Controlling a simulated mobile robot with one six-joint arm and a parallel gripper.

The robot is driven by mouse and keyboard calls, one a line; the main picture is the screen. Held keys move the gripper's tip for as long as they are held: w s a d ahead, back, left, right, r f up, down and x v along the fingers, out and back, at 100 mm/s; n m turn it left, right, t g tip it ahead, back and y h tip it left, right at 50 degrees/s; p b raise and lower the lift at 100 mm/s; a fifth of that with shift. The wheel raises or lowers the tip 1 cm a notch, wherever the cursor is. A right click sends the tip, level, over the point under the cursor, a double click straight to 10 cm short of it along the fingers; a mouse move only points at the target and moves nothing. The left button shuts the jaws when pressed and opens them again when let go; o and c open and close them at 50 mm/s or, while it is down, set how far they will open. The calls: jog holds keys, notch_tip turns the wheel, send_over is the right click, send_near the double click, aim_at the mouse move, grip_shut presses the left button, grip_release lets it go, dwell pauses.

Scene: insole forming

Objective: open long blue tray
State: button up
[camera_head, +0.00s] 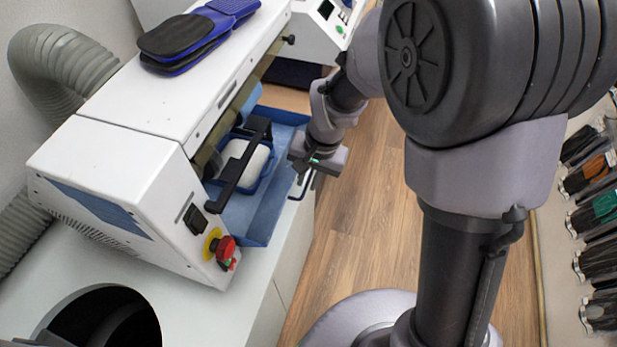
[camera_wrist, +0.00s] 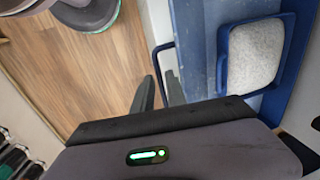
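The long blue tray (camera_head: 262,214) sticks out of the front of the white machine, toward the floor side. Its bare blue surface also shows in the wrist view (camera_wrist: 191,25). A thin dark handle (camera_head: 304,187) is on its outer side; the handle also shows in the wrist view (camera_wrist: 154,58). My gripper (camera_head: 305,176) is at this handle. In the wrist view, its two dark fingers (camera_wrist: 160,90) stand apart with a gap, and the handle runs down between them. Contact with the handle is not clear.
A smaller blue-framed holder with a white pad (camera_wrist: 255,55) sits over the tray, under a black bar (camera_head: 243,165). The white machine (camera_head: 130,160) carries a red stop button (camera_head: 226,247). Wooden floor (camera_head: 365,220) lies clear beside the counter. Blue-black insoles (camera_head: 190,38) lie on top.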

jog(key=shift+c, duration=0.3)
grip_shut()
dwell(1.1)
